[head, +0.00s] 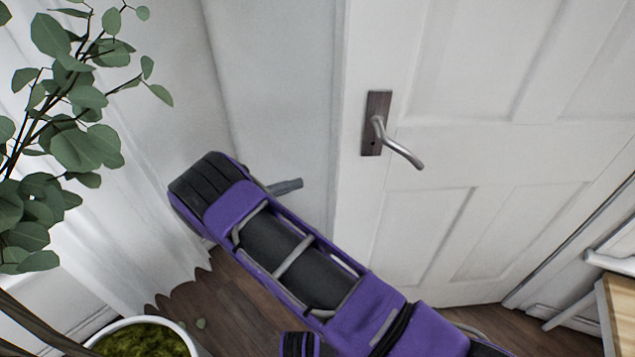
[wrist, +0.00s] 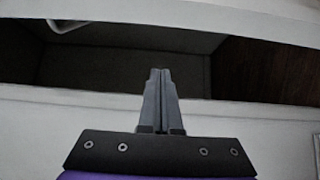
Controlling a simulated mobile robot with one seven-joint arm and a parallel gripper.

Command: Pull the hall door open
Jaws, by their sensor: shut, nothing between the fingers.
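The white panelled hall door (head: 430,210) fills the right half of the head view. Its metal lever handle (head: 402,150) sits on a dark plate (head: 376,105) near the door's left edge. My gripper (head: 298,184) is partly hidden behind my purple arm, with its grey fingertips left of and below the handle, apart from it. In the wrist view my gripper (wrist: 160,72) is shut and empty, its tips in front of a dark gap between two pale bands. A small pale shape at that view's top left may be the handle. I cannot tell how far the door stands open.
A leafy plant (head: 85,130) in a white pot (head: 185,335) stands at the left, before a white curtain (head: 140,240). A wooden-topped piece of furniture (head: 620,305) is at the right edge. Brown wooden floor (head: 240,300) shows below.

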